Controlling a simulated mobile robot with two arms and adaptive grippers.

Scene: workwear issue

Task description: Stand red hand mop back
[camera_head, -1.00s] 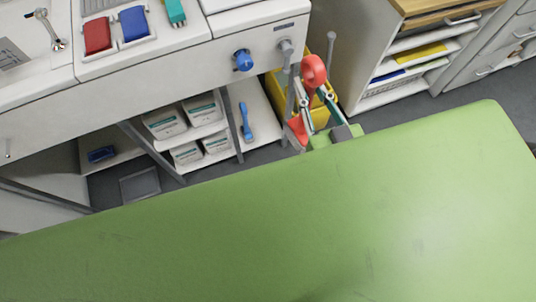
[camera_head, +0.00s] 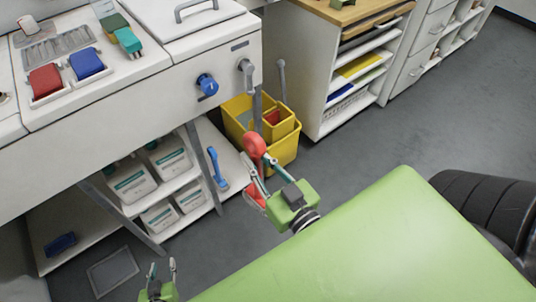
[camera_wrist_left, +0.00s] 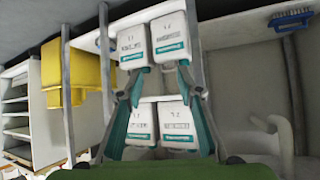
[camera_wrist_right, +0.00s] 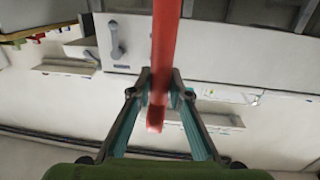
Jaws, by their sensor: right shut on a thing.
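The red hand mop (camera_head: 254,147) is in my right gripper (camera_head: 258,172), in front of the yellow bucket in the head view. Its rounded end sticks up above the fingers and more red shows below them. In the right wrist view the red shaft (camera_wrist_right: 166,45) runs upright between the closed fingers of the right gripper (camera_wrist_right: 160,92). My left gripper (camera_head: 161,266) is low in the head view, empty, its fingers apart. In the left wrist view the open left gripper (camera_wrist_left: 160,80) faces the shelves with white boxes.
A yellow bucket (camera_head: 284,153) stands on the floor beside the counter. A cabinet (camera_head: 303,75) is behind.

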